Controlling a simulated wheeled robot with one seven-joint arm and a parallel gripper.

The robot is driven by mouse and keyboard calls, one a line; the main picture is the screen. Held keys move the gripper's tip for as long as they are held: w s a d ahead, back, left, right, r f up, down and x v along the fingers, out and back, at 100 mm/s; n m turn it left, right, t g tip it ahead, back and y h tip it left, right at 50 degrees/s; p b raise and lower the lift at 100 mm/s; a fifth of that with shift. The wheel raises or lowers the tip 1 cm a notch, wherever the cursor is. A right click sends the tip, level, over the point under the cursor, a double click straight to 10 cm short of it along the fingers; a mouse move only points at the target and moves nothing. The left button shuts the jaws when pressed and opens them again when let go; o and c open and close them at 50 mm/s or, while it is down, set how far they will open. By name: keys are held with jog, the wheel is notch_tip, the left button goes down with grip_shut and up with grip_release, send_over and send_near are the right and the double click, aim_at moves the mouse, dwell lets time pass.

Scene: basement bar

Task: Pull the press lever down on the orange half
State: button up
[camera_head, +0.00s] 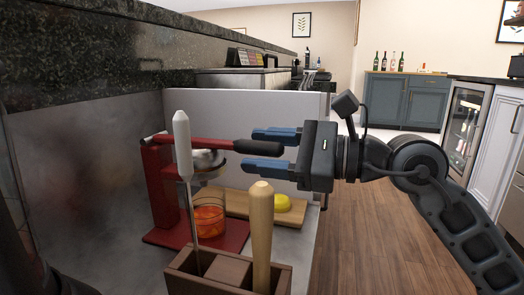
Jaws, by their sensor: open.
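A red juice press (160,186) stands on the counter, with its upright post at the left and a red base plate. Its lever (205,144) runs roughly level to the right and ends in a black grip (257,147). A metal press cup (207,160) sits under the lever; I cannot make out an orange half in it. A glass (209,216) with orange contents stands below the cup. My gripper (258,141) is open, its two blue fingers pointing left. One finger is above and the other below the black grip; I cannot tell whether they touch it.
A wooden holder (222,271) in front holds a white-handled tool (182,146) and a wooden muddler (261,225). A cutting board (238,203) with a yellow lemon half (282,203) lies behind. A raised dark stone ledge (100,60) runs along the left. Open floor lies right.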

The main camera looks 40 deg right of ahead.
jog(key=v, duration=0.7)
jog(key=shift+s, duration=0.15)
dwell(0.5)
